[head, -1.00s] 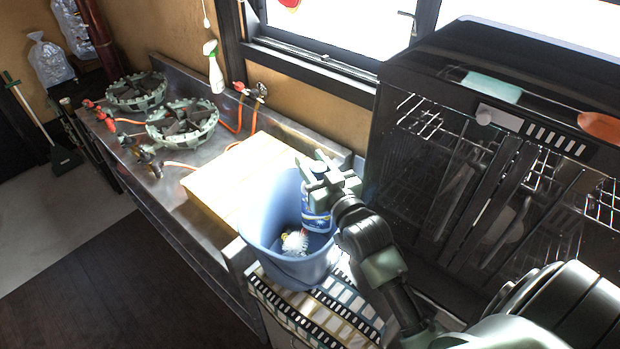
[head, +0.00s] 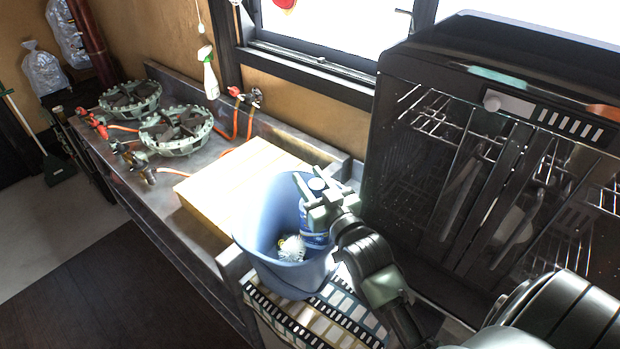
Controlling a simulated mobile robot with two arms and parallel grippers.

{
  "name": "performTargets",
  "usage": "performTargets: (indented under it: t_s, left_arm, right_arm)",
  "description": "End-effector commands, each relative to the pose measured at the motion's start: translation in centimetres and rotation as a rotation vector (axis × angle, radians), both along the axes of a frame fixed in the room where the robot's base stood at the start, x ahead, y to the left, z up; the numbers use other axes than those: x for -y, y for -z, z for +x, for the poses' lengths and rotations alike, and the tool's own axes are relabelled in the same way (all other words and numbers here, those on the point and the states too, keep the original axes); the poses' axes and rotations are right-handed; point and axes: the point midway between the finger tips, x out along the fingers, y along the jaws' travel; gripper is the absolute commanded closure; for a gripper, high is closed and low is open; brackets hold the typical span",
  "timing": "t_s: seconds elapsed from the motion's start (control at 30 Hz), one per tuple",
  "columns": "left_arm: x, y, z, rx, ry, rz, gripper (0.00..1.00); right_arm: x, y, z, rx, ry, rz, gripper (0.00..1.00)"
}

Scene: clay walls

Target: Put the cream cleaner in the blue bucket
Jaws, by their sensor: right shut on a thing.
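The blue bucket (head: 262,232) stands in the lower middle of the head view, its mouth facing up. The cream cleaner, a blue bottle (head: 311,238) with a pale label, is upright inside the bucket's right side. My right gripper (head: 316,203) reaches over the bucket's right rim and is shut on the bottle near its top. The gripper hides part of the bottle, and I cannot tell whether its base touches the bucket floor. A white brush (head: 291,248) lies in the bucket beside the bottle. My left gripper is not in view.
The bucket stands on a film-strip patterned cloth (head: 330,310). A wooden board (head: 235,180) lies behind it on the metal counter (head: 165,200), with two gas burners (head: 176,130) further left. A dark dish rack cabinet (head: 480,180) stands close on the right.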

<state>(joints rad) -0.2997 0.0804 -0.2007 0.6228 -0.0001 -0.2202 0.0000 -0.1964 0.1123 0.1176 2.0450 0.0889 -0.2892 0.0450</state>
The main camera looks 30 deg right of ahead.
Motion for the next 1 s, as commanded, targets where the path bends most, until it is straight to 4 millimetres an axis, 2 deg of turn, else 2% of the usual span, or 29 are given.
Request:
performTargets:
  t_s: [0.07, 0.1, 0.17, 0.2, 0.47, 0.6, 0.77, 1.0]
  left_arm:
    - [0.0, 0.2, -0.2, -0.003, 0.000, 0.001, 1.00]
    - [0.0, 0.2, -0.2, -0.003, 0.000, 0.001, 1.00]
    - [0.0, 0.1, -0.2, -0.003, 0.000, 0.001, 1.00]
    - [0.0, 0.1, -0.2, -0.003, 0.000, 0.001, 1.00]
    - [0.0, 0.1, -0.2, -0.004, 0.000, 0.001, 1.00]
    - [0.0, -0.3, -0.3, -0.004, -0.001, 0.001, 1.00]
    - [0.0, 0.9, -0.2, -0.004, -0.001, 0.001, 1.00]
    - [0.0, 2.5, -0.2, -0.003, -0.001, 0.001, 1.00]
  right_arm:
    - [0.0, 0.0, 0.0, 0.007, 0.000, 0.000, 1.00]
    - [0.0, 0.3, 0.0, 0.000, 0.000, 0.000, 0.61]
    - [0.0, 0.3, 0.0, 0.001, 0.000, 0.000, 0.44]
    - [0.0, 0.3, 0.0, 0.001, 0.000, 0.000, 0.42]
    - [0.0, 0.2, 0.0, 0.001, 0.000, 0.000, 0.42]
    - [0.0, -0.7, 0.0, 0.003, 0.000, 0.000, 0.42]
    - [-0.2, -0.1, -2.8, -0.001, -0.001, -0.001, 0.42]
    - [-0.5, 0.0, -8.1, -0.002, 0.000, 0.000, 0.42]
